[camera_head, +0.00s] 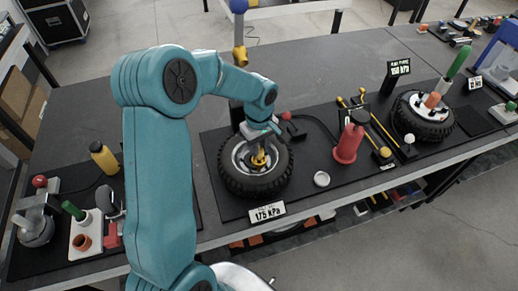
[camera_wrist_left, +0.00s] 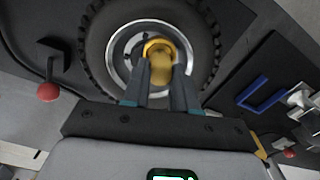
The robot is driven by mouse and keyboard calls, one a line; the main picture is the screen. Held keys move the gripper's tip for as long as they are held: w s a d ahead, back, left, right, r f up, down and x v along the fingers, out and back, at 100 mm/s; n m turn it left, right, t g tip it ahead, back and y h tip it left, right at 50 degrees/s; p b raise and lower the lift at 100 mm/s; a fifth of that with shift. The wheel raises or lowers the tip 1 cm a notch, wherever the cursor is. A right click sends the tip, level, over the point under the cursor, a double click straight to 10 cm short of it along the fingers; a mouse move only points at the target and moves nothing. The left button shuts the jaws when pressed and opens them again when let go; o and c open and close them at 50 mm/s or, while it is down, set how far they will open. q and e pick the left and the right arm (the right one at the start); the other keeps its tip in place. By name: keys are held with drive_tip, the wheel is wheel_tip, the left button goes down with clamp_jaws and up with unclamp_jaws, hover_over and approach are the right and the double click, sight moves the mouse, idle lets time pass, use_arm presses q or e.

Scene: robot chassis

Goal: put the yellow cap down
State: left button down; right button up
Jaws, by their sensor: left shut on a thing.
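The yellow cap (camera_wrist_left: 160,60) is between the fingertips of my left gripper (camera_wrist_left: 160,84), which is shut on it. In the left wrist view the cap is in front of the hub of a black tyre (camera_wrist_left: 95,45) with a silver rim. In the head view the left gripper (camera_head: 259,140) points down over the middle of the tyre (camera_head: 232,178), and the yellow cap (camera_head: 260,158) shows at the hub. I cannot tell whether the cap touches the wheel. My right gripper is not in view.
A sign reading 175 kPa (camera_head: 267,211) stands in front of the tyre. A small round silver dish (camera_head: 321,179) and a red canister (camera_head: 347,145) are to the right. A yellow bottle (camera_head: 104,158) is at the left.

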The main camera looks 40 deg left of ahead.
use_arm(q)
drive_tip(key=shift+s+f, duration=0.1)
drive_tip(key=shift+f, duration=0.6)
drive_tip(key=shift+w+f, duration=0.2)
drive_tip(key=shift+f, duration=0.25)
drive_tip(key=shift+s+f, duration=0.15)
drive_tip(key=c, duration=0.9)
unclamp_jaws()
drive_tip(key=shift+r, duration=0.3)
wheel_tip(320, 180, up, 12)
drive_tip(key=shift+b, duration=0.5)
